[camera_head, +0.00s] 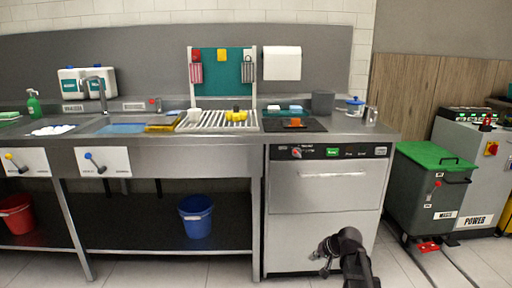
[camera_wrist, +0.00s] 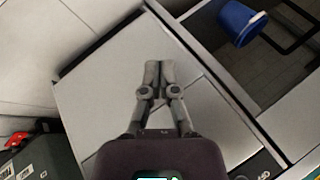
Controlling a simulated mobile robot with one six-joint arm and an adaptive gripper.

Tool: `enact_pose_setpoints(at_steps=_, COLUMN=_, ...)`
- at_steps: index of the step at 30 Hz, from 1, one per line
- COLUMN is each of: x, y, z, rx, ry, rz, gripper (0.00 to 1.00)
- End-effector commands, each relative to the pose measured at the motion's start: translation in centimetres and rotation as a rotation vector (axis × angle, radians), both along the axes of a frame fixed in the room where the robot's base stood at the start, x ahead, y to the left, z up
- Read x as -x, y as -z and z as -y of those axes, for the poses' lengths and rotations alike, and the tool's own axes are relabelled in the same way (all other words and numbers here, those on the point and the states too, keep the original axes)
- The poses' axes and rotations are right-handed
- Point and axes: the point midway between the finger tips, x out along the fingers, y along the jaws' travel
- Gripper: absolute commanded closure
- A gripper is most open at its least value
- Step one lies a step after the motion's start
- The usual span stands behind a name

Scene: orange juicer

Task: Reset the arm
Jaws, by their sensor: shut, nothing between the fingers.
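My gripper (camera_wrist: 158,72) is shut and empty in the wrist view, its two grey fingertips together in front of the pale front panel of the dishwasher-like unit (camera_wrist: 110,75). In the head view my arm shows low at the front, with my gripper (camera_head: 318,256) low before the same unit (camera_head: 320,225). No orange or juicer can be made out clearly in either view.
A steel counter (camera_head: 150,140) with sinks and a drying rack (camera_head: 215,122) runs across the back. A blue bucket (camera_head: 196,216) stands on the lower shelf. A grey bin with a green lid (camera_head: 432,155) and a power cabinet (camera_head: 470,165) stand at the right.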

Motion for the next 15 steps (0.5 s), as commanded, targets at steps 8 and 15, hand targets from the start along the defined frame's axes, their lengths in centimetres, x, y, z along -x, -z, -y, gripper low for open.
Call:
enact_pose_setpoints(at_steps=8, x=10.4, y=2.5, z=-3.3, rx=0.272, ry=-0.178, rz=-0.213, gripper=1.00)
enact_pose_setpoints(at_steps=15, x=15.3, y=3.0, z=-3.6, rx=0.418, ry=-0.245, rz=-0.322, gripper=1.00)
